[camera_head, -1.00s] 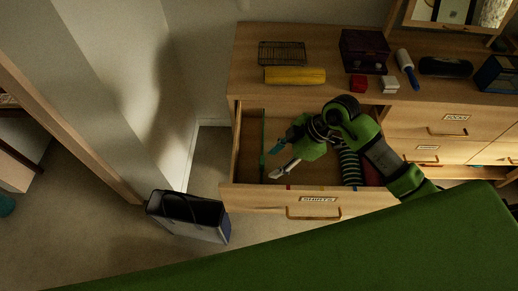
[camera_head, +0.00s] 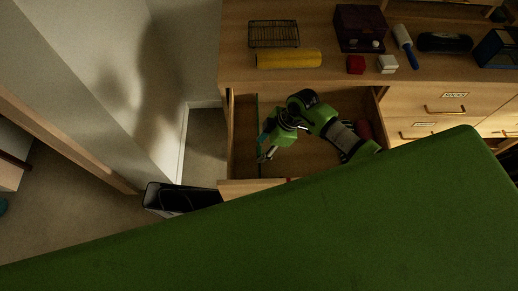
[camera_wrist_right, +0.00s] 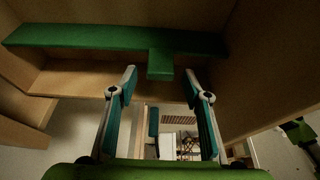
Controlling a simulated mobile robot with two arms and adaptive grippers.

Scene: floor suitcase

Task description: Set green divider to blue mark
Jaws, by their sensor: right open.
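The green divider (camera_head: 258,112) is a thin upright strip across the left part of the open drawer (camera_head: 238,187). In the right wrist view the divider (camera_wrist_right: 70,38) spans the top, with a tab (camera_wrist_right: 160,66) at its middle. My right gripper (camera_head: 264,149) is inside the drawer at the divider. In the wrist view its open fingers (camera_wrist_right: 160,74) stand either side of the tab, with gaps showing. The blue mark is not visible now; most of the drawer front is hidden in the head view. My left gripper is not in view.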

